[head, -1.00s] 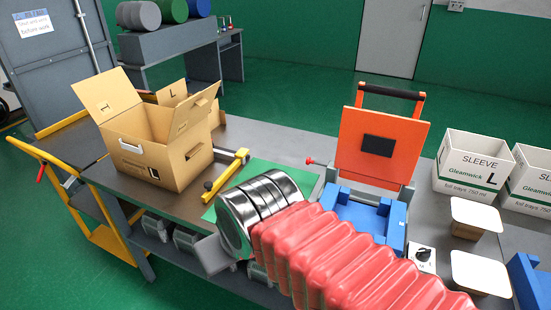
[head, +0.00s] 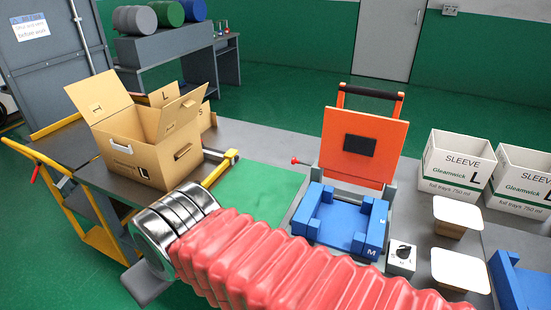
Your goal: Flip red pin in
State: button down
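A red pin (head: 296,161) with a small round head sticks out at the left side of the orange hinged press. The orange plate (head: 377,160) stands raised, with a black pad and a black-handled bar at its top. The blue nest (head: 345,217) marked M sits open below it. My arm, in a red ribbed sleeve with a metal wrist, crosses the lower part of the view, apart from the pin. My gripper (head: 146,287) shows only as a grey part at the lower left; its fingertips and any grip are hidden.
A green mat (head: 262,196) lies bare. White sleeve boxes (head: 458,165), lidded trays (head: 458,212) and a dial box (head: 401,257) are on the right.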

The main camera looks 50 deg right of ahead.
aim_at(294, 160)
jog(key=z, duration=0.05)
jog(key=i, duration=1)
jog(key=u, duration=0.05)
